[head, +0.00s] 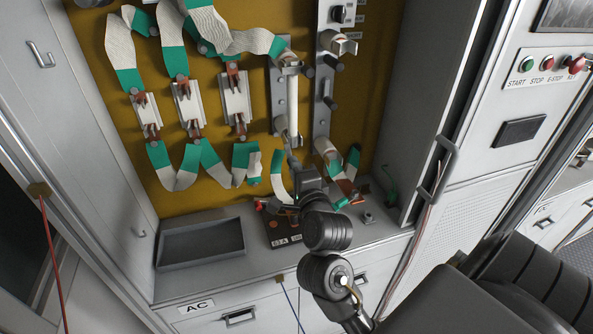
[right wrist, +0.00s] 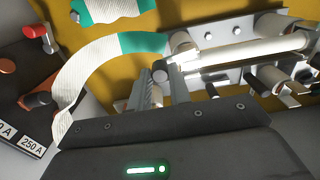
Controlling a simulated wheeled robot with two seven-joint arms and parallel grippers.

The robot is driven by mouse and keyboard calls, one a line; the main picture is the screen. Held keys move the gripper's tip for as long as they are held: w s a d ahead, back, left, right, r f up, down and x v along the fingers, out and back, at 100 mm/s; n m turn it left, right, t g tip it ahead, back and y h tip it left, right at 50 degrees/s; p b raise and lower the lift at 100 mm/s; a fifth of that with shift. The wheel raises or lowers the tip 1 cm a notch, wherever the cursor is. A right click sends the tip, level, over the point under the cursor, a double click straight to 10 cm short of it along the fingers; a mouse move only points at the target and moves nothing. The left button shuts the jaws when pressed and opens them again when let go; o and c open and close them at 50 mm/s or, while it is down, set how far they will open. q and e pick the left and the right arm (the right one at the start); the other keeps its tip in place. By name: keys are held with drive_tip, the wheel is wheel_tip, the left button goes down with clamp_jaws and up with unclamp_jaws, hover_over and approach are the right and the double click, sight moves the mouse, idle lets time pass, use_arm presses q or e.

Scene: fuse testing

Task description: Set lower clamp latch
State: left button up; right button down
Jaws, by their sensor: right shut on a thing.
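A long white fuse tube (head: 293,105) stands upright in a grey holder on the yellow back panel. Its upper clamp (head: 290,68) is at the tube's top end; the lower clamp (head: 282,125) is at its bottom end. My right gripper (head: 291,147) reaches up from below to the lower clamp. In the right wrist view the fingers (right wrist: 159,84) are on either side of a small round grey latch knob (right wrist: 160,75) and close on it, beside the end of the tube (right wrist: 250,50). The latch's exact angle is hard to tell. My left gripper is out of view.
Green-and-white straps (head: 281,174) hang close to my right gripper. A black block with red and black terminals (head: 284,231) sits on the shelf below. A grey tray (head: 201,245) is at its left. A second grey fixture (head: 324,100) stands right of the holder.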

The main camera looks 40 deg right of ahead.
drive_tip(key=c, duration=1.3)
unclamp_jaws()
drive_tip(key=shift+w, duration=0.1)
drive_tip(key=shift+p+v, duration=3.25)
drive_tip(key=shift+v, duration=2.2)
drive_tip(key=shift+a, duration=0.1)
